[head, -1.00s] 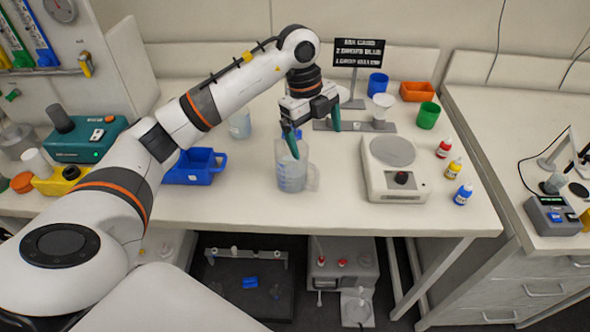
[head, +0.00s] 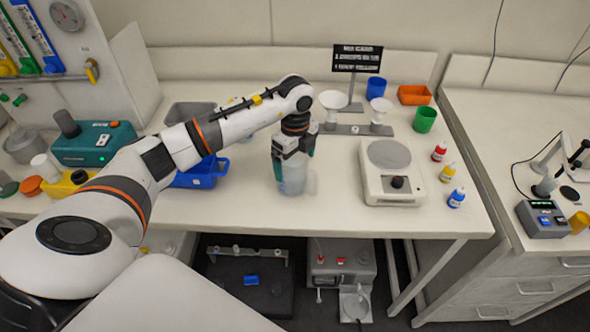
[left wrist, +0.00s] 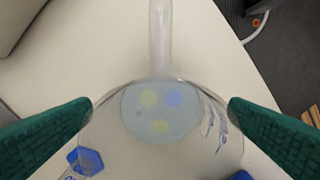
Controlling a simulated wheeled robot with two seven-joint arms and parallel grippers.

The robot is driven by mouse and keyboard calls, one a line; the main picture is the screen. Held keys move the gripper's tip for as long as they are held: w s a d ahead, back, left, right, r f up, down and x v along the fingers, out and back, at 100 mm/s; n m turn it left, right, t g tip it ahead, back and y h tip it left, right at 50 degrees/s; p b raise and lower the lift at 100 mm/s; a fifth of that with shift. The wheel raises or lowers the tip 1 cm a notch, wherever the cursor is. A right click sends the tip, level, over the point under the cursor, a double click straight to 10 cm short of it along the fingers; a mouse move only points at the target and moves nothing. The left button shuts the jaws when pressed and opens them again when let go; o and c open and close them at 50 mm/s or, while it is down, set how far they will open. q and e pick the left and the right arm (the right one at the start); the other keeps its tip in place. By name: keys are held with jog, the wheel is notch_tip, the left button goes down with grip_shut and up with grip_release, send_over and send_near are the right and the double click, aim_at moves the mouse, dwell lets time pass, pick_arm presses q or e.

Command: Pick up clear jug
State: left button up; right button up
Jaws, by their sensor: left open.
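The clear jug (head: 292,178) stands on the white bench left of the scale. Its upper part is hidden behind my left gripper (head: 293,160) in the head view. In the left wrist view, I look down into the clear jug (left wrist: 160,112), with its handle pointing up the picture. My left gripper's green fingers (left wrist: 160,112) are open on both sides of the jug's rim. I cannot tell whether they touch it. My right gripper is not in view.
A scale (head: 391,172) stands to the right of the jug, with small red, yellow and blue bottles (head: 447,174) beyond it. A blue bin (head: 200,173) is to the left. A stand with white funnels (head: 355,129) is behind. The bench front is clear.

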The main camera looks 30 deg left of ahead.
pick_arm(q)
jog(key=shift+a+f, duration=0.1)
jog(key=shift+f, duration=0.7)
jog(key=c, duration=1.1)
jog(key=shift+c, duration=1.1)
jog(key=shift+r, duration=0.15)
